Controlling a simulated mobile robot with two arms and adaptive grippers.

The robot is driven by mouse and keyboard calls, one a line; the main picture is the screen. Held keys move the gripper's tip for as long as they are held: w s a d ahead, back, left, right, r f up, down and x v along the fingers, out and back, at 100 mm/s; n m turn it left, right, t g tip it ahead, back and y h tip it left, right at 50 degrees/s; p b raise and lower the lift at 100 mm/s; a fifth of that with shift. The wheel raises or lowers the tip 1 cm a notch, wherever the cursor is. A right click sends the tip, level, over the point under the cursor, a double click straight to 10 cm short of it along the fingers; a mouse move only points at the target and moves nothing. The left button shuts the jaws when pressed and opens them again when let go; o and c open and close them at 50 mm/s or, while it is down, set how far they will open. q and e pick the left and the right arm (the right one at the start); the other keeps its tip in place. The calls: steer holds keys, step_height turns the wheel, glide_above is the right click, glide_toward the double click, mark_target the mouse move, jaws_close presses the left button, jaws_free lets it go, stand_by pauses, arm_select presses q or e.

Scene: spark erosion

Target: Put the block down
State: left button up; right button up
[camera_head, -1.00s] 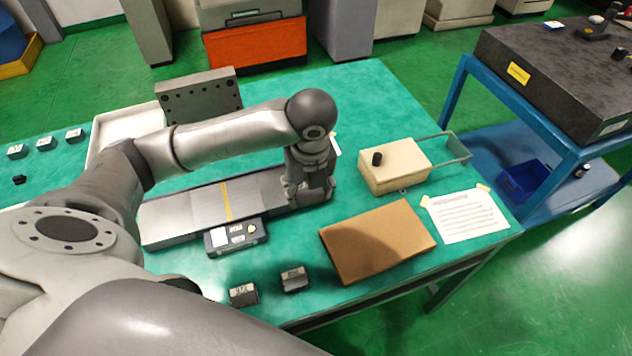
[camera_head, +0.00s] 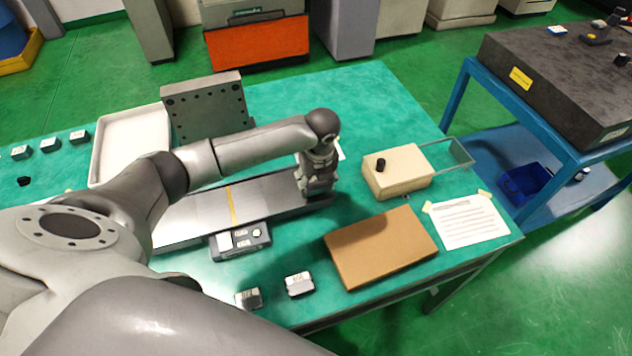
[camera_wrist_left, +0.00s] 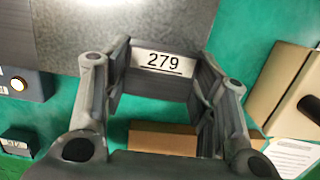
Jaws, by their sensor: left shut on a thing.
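My left gripper (camera_head: 317,188) is over the right end of the long grey metal plate (camera_head: 188,212) in the head view. In the left wrist view its two fingers are closed on a block (camera_wrist_left: 163,62) with a white label reading 279. The block sits between the fingertips, beside the plate's edge (camera_wrist_left: 120,35). In the head view the block is hidden by the gripper. I cannot tell whether the block touches the plate. My right gripper is not in view.
A display unit (camera_head: 240,240) sits before the plate. Two small blocks (camera_head: 299,284) (camera_head: 249,298) lie at the front edge. A brown board (camera_head: 380,248), a beige box (camera_head: 397,172) and a paper sheet (camera_head: 466,220) are on the right. A tray (camera_head: 105,160) is at left.

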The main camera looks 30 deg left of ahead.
mark_target(318, 188)
arm_select(q)
steer(key=shift+f, duration=0.6)
steer(key=shift+f, duration=0.1)
steer(key=o, duration=1.4)
steer(key=shift+o, duration=0.2)
step_height(318, 188, up, 12)
steer(key=s+d+b, duration=0.1)
steer(key=shift+d, duration=0.15)
steer(key=shift+s, duration=0.1)
